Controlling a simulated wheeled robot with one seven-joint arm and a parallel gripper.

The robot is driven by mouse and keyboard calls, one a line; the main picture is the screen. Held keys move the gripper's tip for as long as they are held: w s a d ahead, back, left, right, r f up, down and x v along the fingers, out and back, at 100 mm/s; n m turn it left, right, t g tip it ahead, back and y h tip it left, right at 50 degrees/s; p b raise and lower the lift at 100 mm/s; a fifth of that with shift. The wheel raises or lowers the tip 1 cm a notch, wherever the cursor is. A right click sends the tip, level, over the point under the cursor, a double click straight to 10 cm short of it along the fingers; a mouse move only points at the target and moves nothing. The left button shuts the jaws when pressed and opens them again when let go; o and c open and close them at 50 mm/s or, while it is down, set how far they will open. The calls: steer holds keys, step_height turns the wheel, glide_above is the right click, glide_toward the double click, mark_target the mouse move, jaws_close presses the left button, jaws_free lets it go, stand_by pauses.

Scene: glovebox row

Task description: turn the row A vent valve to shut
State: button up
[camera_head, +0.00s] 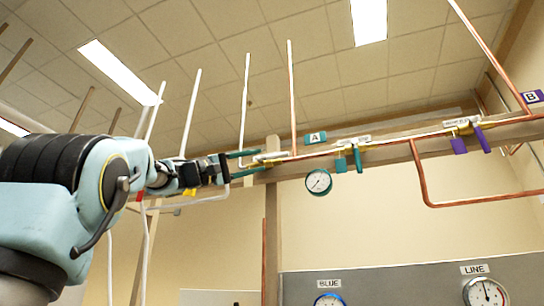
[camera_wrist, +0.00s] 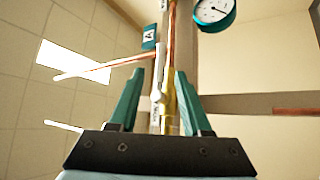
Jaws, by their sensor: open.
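The teal row A tag (camera_head: 316,138) hangs on the pipe line, and it also shows in the wrist view (camera_wrist: 149,37). My gripper (camera_head: 256,162) is open at the line left of that tag. In the wrist view, its two teal fingers (camera_wrist: 160,72) stand either side of a brass fitting (camera_wrist: 170,98) and a pale bar; contact cannot be told. The fitting also shows in the head view (camera_head: 272,157). Which part is the vent valve's handle is unclear, as the small labels are unreadable. Teal handles (camera_head: 357,159) hang further right on the same line.
A teal-rimmed gauge (camera_head: 319,182) hangs below the line. Purple handles (camera_head: 482,139) and a B tag (camera_head: 533,97) are further right. Thin upright pipes (camera_head: 292,95) rise near my gripper. A grey panel (camera_head: 400,283) with gauges stands below.

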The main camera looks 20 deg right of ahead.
mark_target(277, 156)
steer(key=p+x, duration=0.4)
steer(key=x, duration=0.3)
steer(key=shift+d+r, duration=0.2)
steer(key=shift+s+d, duration=0.1)
steer(key=shift+d, duration=0.5)
steer(key=shift+c, duration=0.3)
jaws_close()
